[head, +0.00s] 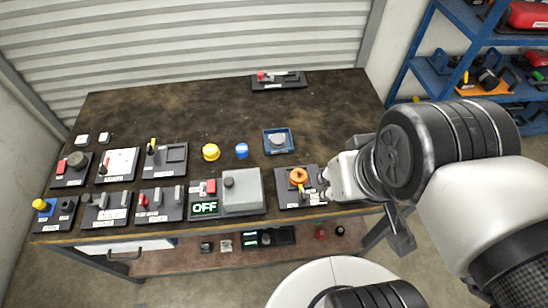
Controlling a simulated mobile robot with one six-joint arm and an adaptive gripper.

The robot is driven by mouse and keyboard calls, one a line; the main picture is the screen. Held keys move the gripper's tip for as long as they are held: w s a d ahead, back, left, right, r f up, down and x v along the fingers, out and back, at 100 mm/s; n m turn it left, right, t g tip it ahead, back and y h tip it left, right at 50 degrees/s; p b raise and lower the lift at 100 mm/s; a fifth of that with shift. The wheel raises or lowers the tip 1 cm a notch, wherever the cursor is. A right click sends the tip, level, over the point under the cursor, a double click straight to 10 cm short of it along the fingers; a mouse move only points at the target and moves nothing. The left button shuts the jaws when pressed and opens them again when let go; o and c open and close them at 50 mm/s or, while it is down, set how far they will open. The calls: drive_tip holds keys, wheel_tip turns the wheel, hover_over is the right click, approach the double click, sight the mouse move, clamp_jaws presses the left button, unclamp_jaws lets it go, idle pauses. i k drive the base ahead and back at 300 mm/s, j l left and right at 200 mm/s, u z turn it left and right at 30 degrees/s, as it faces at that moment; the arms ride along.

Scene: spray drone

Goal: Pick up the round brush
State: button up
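My gripper (330,180) is at the right front of the dark workbench (200,115), beside a dark panel (290,201) that carries an orange round part (298,176). The gripper is small and seen partly from behind, so I cannot tell whether its fingers are open or shut, or whether they touch the panel. I cannot make out a round brush for certain. A grey rounded thing (277,140) sits in a small blue tray (267,151) behind the panel.
Several switch panels line the bench's front left, with a grey box (243,192) and an OFF display (204,208). A yellow knob (211,152) and a blue piece (242,150) stand behind them. The bench's back is mostly clear. Blue shelves (450,20) stand right.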

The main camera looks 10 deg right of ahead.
sight(241, 149)
drive_tip(key=i+j+z, duration=0.1)
drive_tip(key=j, duration=0.5)
drive_tip(key=i+j+z, duration=0.15)
drive_tip(key=j, duration=0.5)
drive_tip(key=j+z, duration=0.1)
drive_tip(key=j, duration=0.55)
